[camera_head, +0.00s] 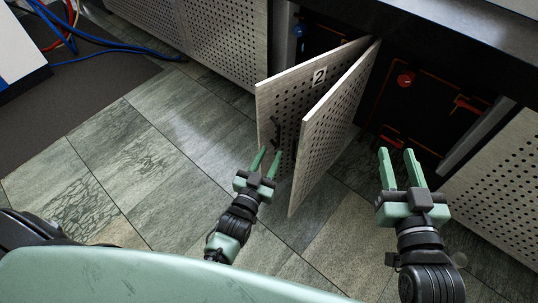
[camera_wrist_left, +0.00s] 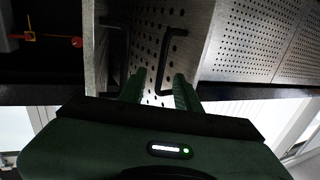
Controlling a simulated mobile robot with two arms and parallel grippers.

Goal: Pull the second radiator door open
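The perforated door marked "2" (camera_head: 319,76) stands swung out from the cabinet front, with dark cabinet interior showing behind it. Its dark bar handle (camera_head: 276,131) is near the free edge. The handle also shows large in the left wrist view (camera_wrist_left: 173,60), between the two fingertips in the picture. My left gripper (camera_head: 266,160) is open, its fingers pointing at the handle area. I cannot tell whether it touches the handle. My right gripper (camera_head: 398,158) is open and empty, right of the doors, in front of the open bay.
Another perforated door (camera_head: 332,128) stands swung out just right of door 2, with a narrow gap between. The open bay (camera_head: 415,95) holds dark equipment with red knobs. Closed perforated panels (camera_head: 205,32) line the left. Tiled floor (camera_head: 150,150) is clear at left; blue hoses (camera_head: 110,45) lie farther back.

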